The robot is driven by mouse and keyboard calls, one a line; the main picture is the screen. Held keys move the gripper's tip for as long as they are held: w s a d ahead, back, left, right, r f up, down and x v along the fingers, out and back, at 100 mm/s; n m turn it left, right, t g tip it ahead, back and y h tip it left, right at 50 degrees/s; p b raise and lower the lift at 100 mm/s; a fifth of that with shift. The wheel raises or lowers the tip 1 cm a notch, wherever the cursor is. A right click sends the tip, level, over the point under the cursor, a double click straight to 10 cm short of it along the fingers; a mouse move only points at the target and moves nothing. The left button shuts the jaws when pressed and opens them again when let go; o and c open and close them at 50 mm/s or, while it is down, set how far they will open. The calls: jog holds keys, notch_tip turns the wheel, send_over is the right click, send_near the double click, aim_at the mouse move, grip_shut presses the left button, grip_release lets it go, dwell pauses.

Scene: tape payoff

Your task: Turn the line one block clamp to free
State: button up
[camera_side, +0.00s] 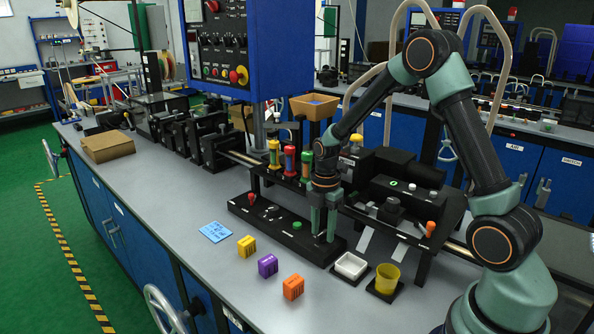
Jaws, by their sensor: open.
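My gripper (323,236) points straight down with its two green fingers apart and nothing seen between them. Its tips are over the right part of a low black control strip (262,217) on the bench. I cannot tell whether the tips touch the strip. The strip carries a red lever (251,198) at its left, small black controls (270,210) near its middle and a green button (297,225) just left of my fingers. Which control is the line one block clamp is too small to read. Whatever lies directly behind the fingers is hidden.
A raised black stand with red, yellow and green cylinders (290,160) is behind the gripper. A white tray (350,266) and a yellow cup (387,278) are close on the right. Yellow (246,246), purple (267,265) and orange (293,287) blocks lie in front.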

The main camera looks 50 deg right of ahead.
grip_shut()
jog(key=shift+m, duration=0.4)
jog(key=m, duration=0.3)
jog(key=shift+m, duration=0.4)
jog(key=m, duration=1.3)
jog(key=shift+m, duration=0.3)
